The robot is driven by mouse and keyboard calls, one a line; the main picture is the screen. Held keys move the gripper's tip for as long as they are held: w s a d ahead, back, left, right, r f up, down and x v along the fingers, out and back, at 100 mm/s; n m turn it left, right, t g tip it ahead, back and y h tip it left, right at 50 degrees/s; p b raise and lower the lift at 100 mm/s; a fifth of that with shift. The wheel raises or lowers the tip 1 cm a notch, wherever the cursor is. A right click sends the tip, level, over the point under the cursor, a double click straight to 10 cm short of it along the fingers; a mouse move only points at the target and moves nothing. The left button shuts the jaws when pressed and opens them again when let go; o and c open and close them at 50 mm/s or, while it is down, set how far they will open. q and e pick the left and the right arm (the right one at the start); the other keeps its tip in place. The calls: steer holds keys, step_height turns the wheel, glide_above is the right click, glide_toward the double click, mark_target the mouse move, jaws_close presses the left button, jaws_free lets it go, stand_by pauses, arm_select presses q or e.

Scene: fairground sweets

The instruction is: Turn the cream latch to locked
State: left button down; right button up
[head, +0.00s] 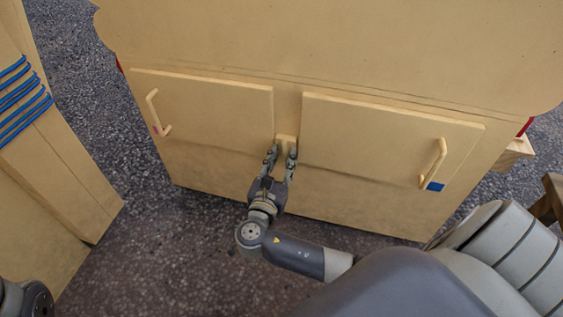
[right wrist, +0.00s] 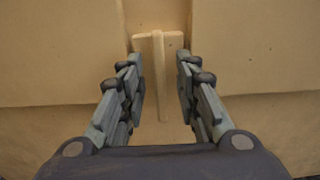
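The cream latch (right wrist: 160,85) is a thin upright bar on a small flat plate (right wrist: 141,42), set on the panel strip between two cabinet doors. In the right wrist view the bar stands vertical, between the two fingers. In the head view only the top of the latch plate (head: 287,139) shows above the fingertips; the rest is hidden. My right gripper (head: 281,153) is open in front of the latch, with one finger on each side. The right wrist view shows the gripper (right wrist: 159,62) with clear gaps between both fingers and the bar. My left gripper is not in view.
The left door (head: 210,110) has a cream handle (head: 154,112). The right door (head: 375,135) has a handle (head: 438,160) with a blue patch (head: 435,186) by it. Another cream cabinet with blue strips (head: 22,105) stands at the left. Speckled floor (head: 180,240) lies open between them.

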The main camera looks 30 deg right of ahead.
jaws_close()
